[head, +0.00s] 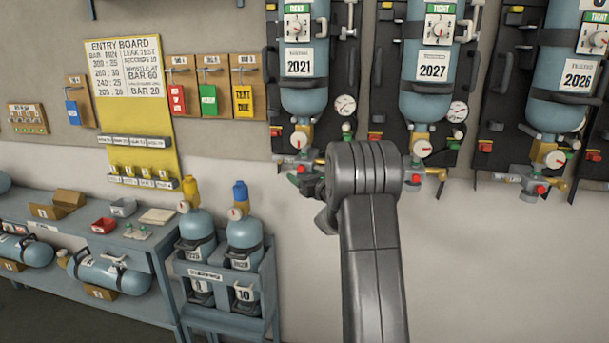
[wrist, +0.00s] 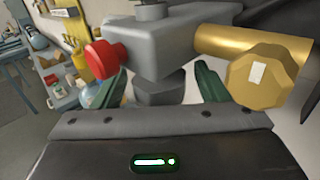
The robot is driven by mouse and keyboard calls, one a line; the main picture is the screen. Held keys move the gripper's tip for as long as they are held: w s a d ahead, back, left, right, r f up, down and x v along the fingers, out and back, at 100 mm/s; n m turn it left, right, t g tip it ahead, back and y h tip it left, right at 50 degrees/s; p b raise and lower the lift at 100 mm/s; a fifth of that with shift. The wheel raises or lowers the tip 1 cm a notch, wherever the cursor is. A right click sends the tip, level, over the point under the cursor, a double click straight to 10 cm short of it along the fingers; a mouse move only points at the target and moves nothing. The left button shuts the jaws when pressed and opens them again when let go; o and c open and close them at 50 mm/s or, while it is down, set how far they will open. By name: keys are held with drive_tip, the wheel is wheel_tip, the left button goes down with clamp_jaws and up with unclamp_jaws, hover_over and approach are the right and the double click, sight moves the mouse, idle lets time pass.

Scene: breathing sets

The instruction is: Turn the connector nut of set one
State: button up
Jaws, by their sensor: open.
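My gripper (wrist: 160,84) is open, with one green finger on each side of a dark grey hexagonal nut (wrist: 160,90) under a grey valve block (wrist: 165,42). Whether the fingers touch this nut I cannot tell. A red knob (wrist: 104,59) sticks out left of the block. A brass fitting with a faceted brass end (wrist: 262,82) sticks out to the right. In the head view, my gripper (head: 305,183) is below the breathing set labelled 2021 (head: 300,72), partly hidden by my arm. No label reading "one" is legible on the sets.
Sets 2027 (head: 427,73) and 2026 (head: 568,80) hang to the right. Left are a yellow entry board (head: 128,90), a blue cart with upright cylinders (head: 228,290) and a bench (head: 150,236). The wall below the sets is bare.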

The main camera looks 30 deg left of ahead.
drive_tip(key=c, duration=1)
drive_tip(key=t+b, duration=0.1)
drive_tip(key=b, duration=0.3)
drive_tip(key=shift+f+m+h+b, duration=0.2)
drive_tip(key=shift+m+h+b, duration=0.1)
drive_tip(key=m+t+h+b, duration=0.2)
drive_tip(key=b, duration=1.1)
drive_tip(key=m+t+h+b, duration=0.2)
drive_tip(key=b, duration=1.1)
drive_tip(key=shift+a+f+t, duration=0.1)
drive_tip(key=shift+f+t, duration=0.05)
drive_tip(key=shift+t, duration=0.15)
